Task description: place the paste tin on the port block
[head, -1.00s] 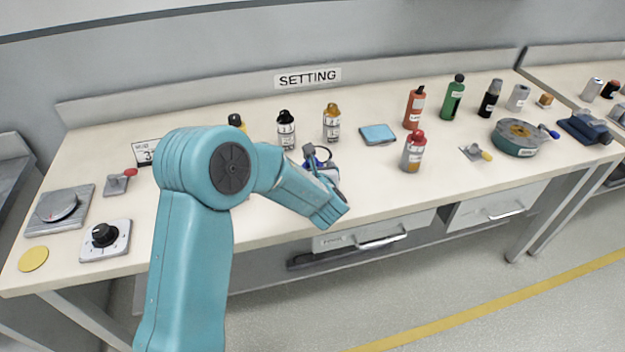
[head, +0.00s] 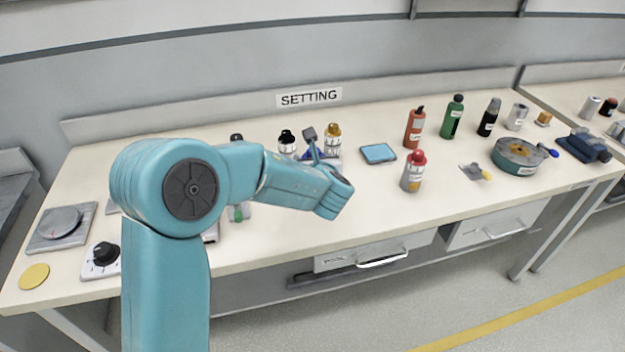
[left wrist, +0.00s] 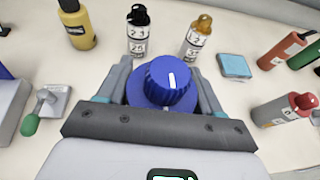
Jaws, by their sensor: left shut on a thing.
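My left gripper (left wrist: 162,90) is shut on a ribbed blue knob (left wrist: 165,82) with a white mark and a round blue base. In the head view the gripper (head: 318,152) is partly hidden by my left arm, just in front of two small labelled bottles. No object is clearly readable as the paste tin; a grey labelled cylinder (head: 517,117) stands at the back right, and a round teal container (head: 518,156) with yellow-brown on top stands in front of it. I cannot tell which thing is the port block. My right gripper is out of view.
A black-capped bottle (left wrist: 137,32) and an orange-capped bottle (left wrist: 193,40) stand just beyond the gripper. A light blue pad (head: 378,153) and a red-capped bottle (head: 412,172) are to the right. A green-tipped lever (left wrist: 40,115) is at left. The table's front middle is clear.

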